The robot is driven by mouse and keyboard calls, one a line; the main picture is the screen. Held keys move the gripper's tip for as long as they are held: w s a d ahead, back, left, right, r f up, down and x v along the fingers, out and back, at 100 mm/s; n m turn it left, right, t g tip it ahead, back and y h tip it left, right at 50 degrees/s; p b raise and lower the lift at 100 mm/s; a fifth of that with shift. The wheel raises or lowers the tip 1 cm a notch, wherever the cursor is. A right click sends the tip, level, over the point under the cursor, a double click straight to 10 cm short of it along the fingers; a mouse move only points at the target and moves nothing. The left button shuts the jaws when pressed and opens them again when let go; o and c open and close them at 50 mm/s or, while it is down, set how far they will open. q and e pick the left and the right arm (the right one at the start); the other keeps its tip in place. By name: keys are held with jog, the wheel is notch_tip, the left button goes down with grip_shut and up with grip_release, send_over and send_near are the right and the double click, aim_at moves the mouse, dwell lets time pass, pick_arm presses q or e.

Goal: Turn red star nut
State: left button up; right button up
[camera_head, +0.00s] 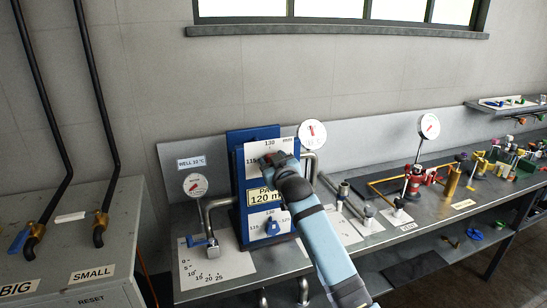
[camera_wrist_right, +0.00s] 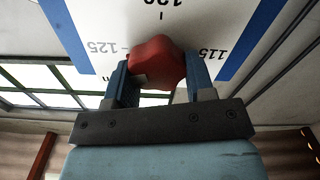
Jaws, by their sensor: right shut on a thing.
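The red star nut (camera_wrist_right: 156,58) sits on the white scale plate (camera_wrist_right: 215,20) in the right wrist view. My right gripper (camera_wrist_right: 158,72) has its two blue fingers on either side of the nut and is shut on it. In the head view my right gripper (camera_head: 273,160) is at the upper front of the blue panel (camera_head: 237,140), and my arm and gripper hide most of the nut. The scale's numbers are partly covered there. My left gripper is not in view.
A lower scale with a blue knob (camera_head: 271,227) is on the same panel. Gauges (camera_head: 195,185) and (camera_head: 312,134) stand beside it, with pipes close by. Valves and a red stand (camera_head: 413,183) are on the bench to the right. A grey cabinet (camera_head: 80,245) is at the left.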

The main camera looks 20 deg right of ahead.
jog(key=n+p, duration=0.2)
jog(key=n, duration=0.1)
jog(key=shift+a+r+n, duration=0.1)
jog(key=shift+n, duration=0.3)
jog(key=n+p, duration=0.2)
jog(key=n, duration=0.1)
jog(key=shift+a+n, duration=0.1)
jog(key=shift+n, duration=0.2)
jog(key=n, duration=0.1)
jog(key=n+p, duration=0.1)
jog(key=shift+f+n, duration=0.2)
jog(key=shift+n, duration=0.1)
jog(key=n+p, duration=0.1)
jog(key=n, duration=0.1)
jog(key=n+p, duration=0.1)
jog(key=n, duration=0.1)
jog(key=shift+f+n, duration=0.2)
jog(key=shift+n, duration=0.2)
jog(key=o, duration=0.9)
